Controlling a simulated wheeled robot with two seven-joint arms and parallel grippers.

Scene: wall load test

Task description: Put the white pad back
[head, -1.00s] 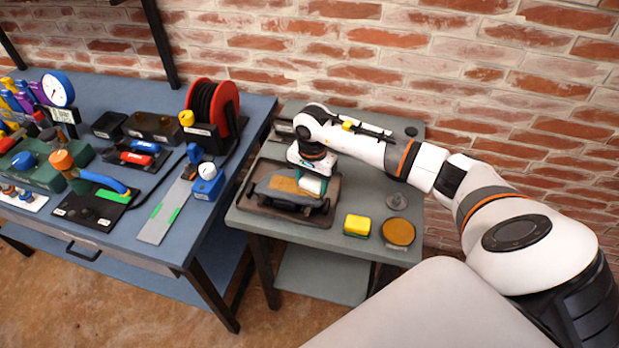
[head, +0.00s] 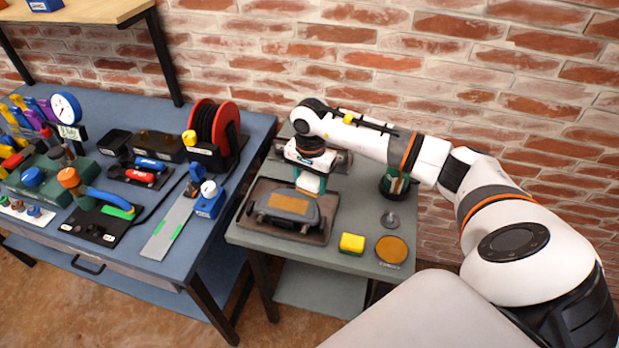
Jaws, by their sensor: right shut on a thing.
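The white pad (head: 309,184) is between the fingers of my right gripper (head: 309,188), which is shut on it. My right gripper points down at the back right of a dark tray (head: 262,232) on the small grey table. In the tray lies a grey block (head: 268,217) with an orange-brown top. The pad is behind the block in the picture. Whether the pad touches anything below is unclear. My left gripper is not in view.
A yellow sponge (head: 351,243), a round amber disc (head: 391,250) and a small grey knob (head: 389,219) are at the right front. A dark and teal item (head: 394,184) is partly behind my arm. A blue workbench (head: 130,258) stands left.

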